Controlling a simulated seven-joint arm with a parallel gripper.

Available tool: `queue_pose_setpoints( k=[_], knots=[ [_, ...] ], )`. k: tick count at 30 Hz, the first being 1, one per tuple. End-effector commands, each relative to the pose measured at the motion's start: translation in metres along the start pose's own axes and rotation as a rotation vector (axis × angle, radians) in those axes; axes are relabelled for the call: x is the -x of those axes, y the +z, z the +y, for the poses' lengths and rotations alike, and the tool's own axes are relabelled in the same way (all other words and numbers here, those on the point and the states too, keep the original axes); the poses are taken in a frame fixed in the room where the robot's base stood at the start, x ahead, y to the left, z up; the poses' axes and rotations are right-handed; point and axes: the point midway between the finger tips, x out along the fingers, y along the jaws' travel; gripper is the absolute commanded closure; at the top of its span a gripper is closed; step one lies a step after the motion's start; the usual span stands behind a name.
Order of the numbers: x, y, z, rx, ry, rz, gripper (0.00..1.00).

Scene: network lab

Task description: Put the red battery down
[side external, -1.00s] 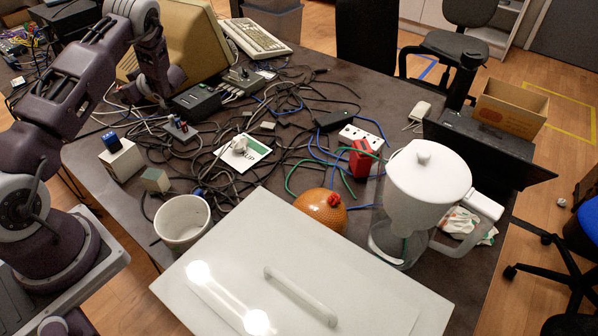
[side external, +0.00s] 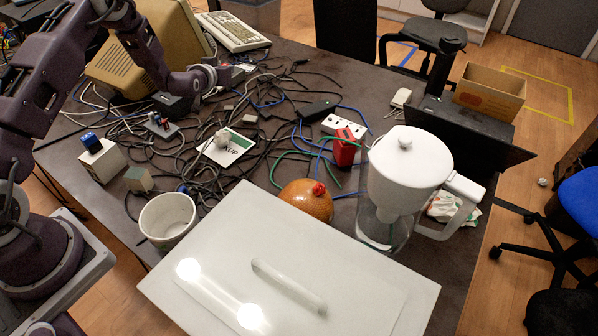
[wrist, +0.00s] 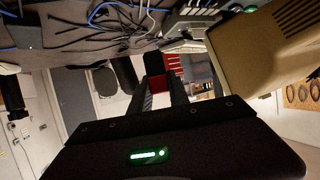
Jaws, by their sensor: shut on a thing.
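My gripper shows in the wrist view (wrist: 157,90), its two dark fingers shut on a red block, which I take as the red battery (wrist: 157,84). The fingers cover part of it. In the side view, the end of my arm is above the back of the cable-strewn table, near the beige monitor; the fingertips and held block cannot be made out there. Another red block (side external: 345,148) stands on the table (side external: 375,88) beside a white power strip (side external: 343,126), apart from my gripper.
Tangled cables (side external: 265,125) cover the middle. A white cup (side external: 167,220), orange ball-like object (side external: 306,202), white-lidded jug (side external: 410,160) and large white panel with a handle (side external: 215,245) fill the front. The monitor (side external: 125,68) and keyboard (side external: 232,32) stand behind. Some bare table shows at the back right.

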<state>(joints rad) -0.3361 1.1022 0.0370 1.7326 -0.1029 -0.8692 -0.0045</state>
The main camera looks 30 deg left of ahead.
Motion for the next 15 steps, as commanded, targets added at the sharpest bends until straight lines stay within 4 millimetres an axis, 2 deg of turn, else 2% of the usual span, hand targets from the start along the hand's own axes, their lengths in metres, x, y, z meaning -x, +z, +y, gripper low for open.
queue_pose_setpoints(
  k=[1,3,6,10,15],
  knots=[
    [0.007,0.002,0.031,-0.04,0.101,0.001,1.0],
    [0.024,0.006,0.077,-0.107,0.262,0.001,1.0],
    [0.056,0.016,0.136,-0.2,0.485,0.002,1.0],
    [0.102,0.03,0.188,-0.3,0.729,0.002,1.0],
    [0.147,0.046,0.222,-0.392,0.944,0.001,1.0]
  ],
)
